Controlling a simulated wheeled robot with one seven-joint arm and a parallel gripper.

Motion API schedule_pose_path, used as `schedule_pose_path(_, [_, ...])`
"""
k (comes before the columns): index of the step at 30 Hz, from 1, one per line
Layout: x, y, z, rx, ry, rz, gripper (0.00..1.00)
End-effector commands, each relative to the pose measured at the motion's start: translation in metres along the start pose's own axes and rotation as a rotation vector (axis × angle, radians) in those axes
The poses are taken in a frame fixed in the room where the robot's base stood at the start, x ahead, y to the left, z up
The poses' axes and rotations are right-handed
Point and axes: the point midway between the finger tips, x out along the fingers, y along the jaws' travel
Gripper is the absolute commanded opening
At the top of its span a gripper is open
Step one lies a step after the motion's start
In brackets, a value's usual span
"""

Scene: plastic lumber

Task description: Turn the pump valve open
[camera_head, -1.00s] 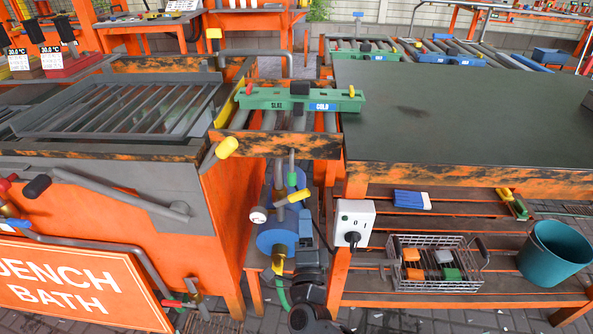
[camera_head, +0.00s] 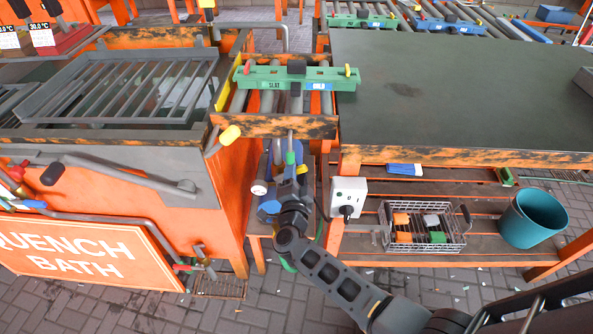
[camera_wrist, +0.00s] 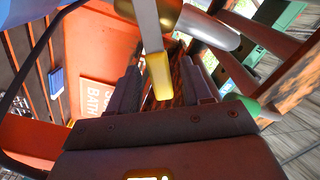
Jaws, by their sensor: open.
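The pump valve's lever (camera_wrist: 159,74), a flat grey bar with a yellow end, shows in the wrist view. It comes down from the top of the picture and its yellow end lies between the two fingers of my gripper (camera_wrist: 160,84). The fingers are open, with a gap visible on both sides of the lever. In the head view my gripper (camera_head: 291,190) is at the blue pump (camera_head: 268,207), in the gap between the quench bath and the table. My arm hides most of the pump and the valve there. A round white gauge (camera_head: 259,188) shows at the pump's left.
The orange quench bath (camera_head: 225,205) stands close on the left and the dark-topped table (camera_head: 450,95) on the right. A white switch box (camera_head: 348,196) is just right of the pump. A wire basket (camera_head: 447,246) and teal bucket (camera_head: 533,218) sit on the lower shelf.

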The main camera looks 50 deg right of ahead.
Motion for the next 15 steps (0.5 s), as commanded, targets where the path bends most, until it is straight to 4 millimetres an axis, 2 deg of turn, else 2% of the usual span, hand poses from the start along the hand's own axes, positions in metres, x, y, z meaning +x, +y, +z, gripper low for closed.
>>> schedule_pose_path(4, [0.0116,0.0002,-0.0001,-0.001,0.000,0.000,0.49])
schedule_pose_path(13, [0.0141,-0.0001,-0.0003,-0.001,0.000,0.000,0.49])
schedule_pose_path(15, [0.0140,-0.0001,-0.0003,0.000,0.000,0.000,0.43])
